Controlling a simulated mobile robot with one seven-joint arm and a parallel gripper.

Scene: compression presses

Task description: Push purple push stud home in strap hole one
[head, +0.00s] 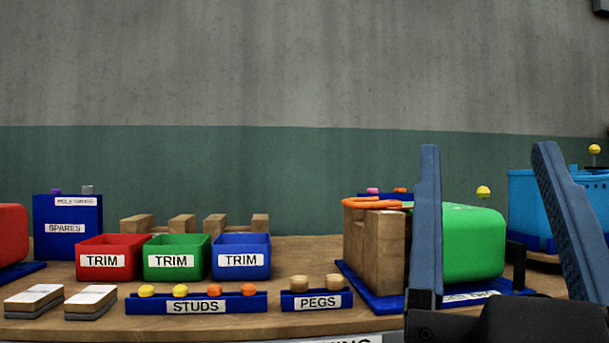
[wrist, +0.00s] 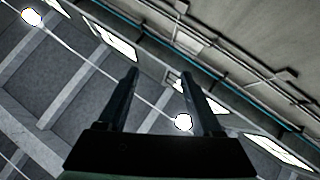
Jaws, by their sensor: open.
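My gripper (head: 488,150) is open and stands large in the right foreground of the head view, fingers upward. Its fingers also show in the wrist view (wrist: 159,73), with nothing between them. An orange strap (head: 372,203) lies on top of a wooden block (head: 376,250), beside a green rounded body; its holes cannot be made out. A small purple stud (head: 55,191) stands on the blue spares box (head: 68,240) at the left. A pink-magenta stud (head: 372,190) shows behind the strap next to an orange one. I cannot tell which is the task's stud.
The green body (head: 473,243) sits on a blue base, partly behind my gripper. Red (head: 110,240), green and blue trim bins, a studs rack (head: 197,303) and a pegs rack (head: 317,300) stand left of it.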

